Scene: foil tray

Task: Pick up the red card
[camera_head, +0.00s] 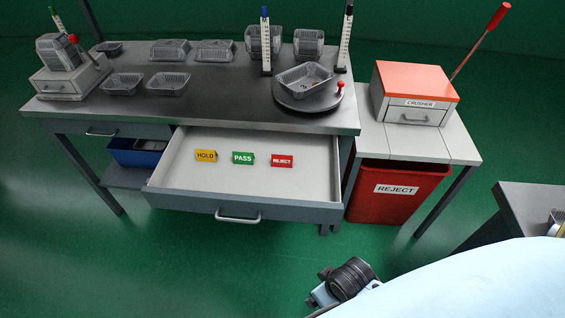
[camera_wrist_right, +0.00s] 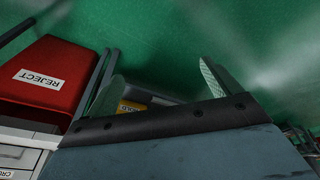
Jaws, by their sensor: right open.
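The red card (camera_head: 282,161), marked REJECT, lies at the right of a row of three cards in the open drawer (camera_head: 310,185). The green PASS card (camera_head: 243,158) is beside it, and the yellow HOLD card (camera_head: 206,155) is at the left. My right gripper (camera_wrist_right: 160,75) is open and empty in the right wrist view, its two fingers apart. My left gripper is not in view.
A red REJECT bin (camera_head: 395,195) stands right of the drawer under a side table with the crusher (camera_head: 415,92). The worktop (camera_head: 225,90) above the drawer holds several clear trays, two upright gauges and a turntable (camera_head: 308,98). The drawer's rear lies below the worktop edge.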

